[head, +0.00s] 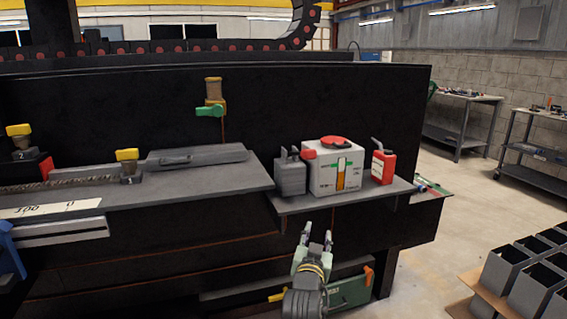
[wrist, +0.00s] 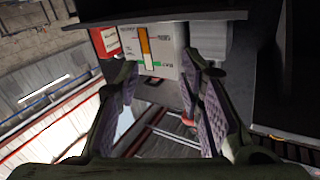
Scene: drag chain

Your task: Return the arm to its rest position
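My gripper (head: 315,240) shows at the bottom centre of the head view, in front of and below the shelf with the white box. Its two fingers point away from me and stand apart. In the wrist view, the fingers (wrist: 163,95) are spread wide with nothing between them, so my gripper is open and empty. My forearm is mostly out of the head view at the bottom.
A shelf (head: 290,205) holds a white box (head: 322,180) with a red lid, a grey can (head: 290,177) and a red can (head: 383,165). A green case (head: 350,291) is low behind my gripper. Grey bins (head: 500,275) stand right; floor between is clear.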

